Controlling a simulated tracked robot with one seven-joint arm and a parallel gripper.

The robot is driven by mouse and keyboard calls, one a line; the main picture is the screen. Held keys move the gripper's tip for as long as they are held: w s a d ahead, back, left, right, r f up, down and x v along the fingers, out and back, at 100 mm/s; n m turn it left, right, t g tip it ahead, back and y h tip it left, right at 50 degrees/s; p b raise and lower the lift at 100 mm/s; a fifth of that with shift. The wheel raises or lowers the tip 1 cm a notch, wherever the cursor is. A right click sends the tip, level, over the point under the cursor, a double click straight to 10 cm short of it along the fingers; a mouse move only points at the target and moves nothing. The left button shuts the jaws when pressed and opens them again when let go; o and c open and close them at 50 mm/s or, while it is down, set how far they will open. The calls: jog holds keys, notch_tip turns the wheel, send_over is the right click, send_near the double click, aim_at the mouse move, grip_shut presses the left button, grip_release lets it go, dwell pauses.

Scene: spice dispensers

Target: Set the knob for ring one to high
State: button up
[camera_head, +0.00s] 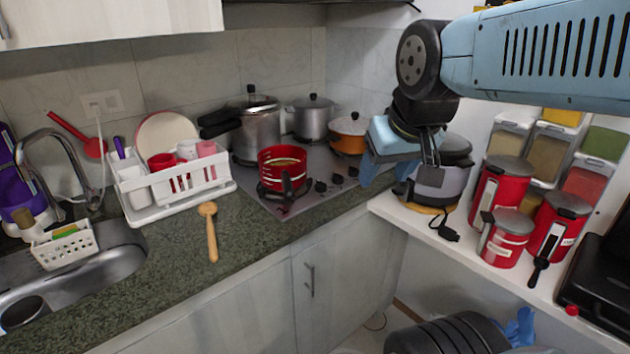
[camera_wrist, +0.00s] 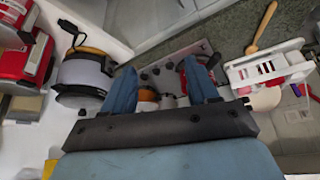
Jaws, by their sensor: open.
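The steel cooktop (camera_head: 318,205) is set into the green stone counter. Several small dark knobs (camera_head: 321,186) sit along its front right part, and they also show between my fingers in the wrist view (camera_wrist: 155,71). The knobs are too small for me to read their settings or tell which one belongs to ring one. My gripper (camera_head: 383,175) is open and empty, right of the knobs in the head view and apart from them. In the wrist view its two blue fingers (camera_wrist: 158,80) are spread wide, with the cooktop beyond them.
A red pot (camera_head: 283,172) stands at the cooktop's front left, beside the knobs. A pressure cooker (camera_head: 258,133), a steel pot (camera_head: 312,120) and an orange pot (camera_head: 348,136) stand behind. A rice cooker (camera_head: 440,183) sits right of my gripper. A dish rack (camera_head: 168,190) stands left.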

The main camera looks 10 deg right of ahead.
jog(key=shift+o, duration=0.3)
jog(key=w+f+n+g, duration=0.1)
jog(key=w+n, duration=0.1)
jog(key=w, duration=1.3)
jog(key=shift+w+a+f+n, duration=0.15)
jog(key=shift+a+f+n, duration=0.15)
jog(key=shift+a, duration=0.1)
jog(key=n+y, duration=0.2)
send_near(321, 182)
jog(key=shift+g, duration=0.3)
jog(key=x, duration=0.8)
jog(key=shift+w+f, duration=0.3)
jog(key=shift+f, duration=0.05)
jog(key=c, duration=1)
jog(key=shift+a, duration=0.1)
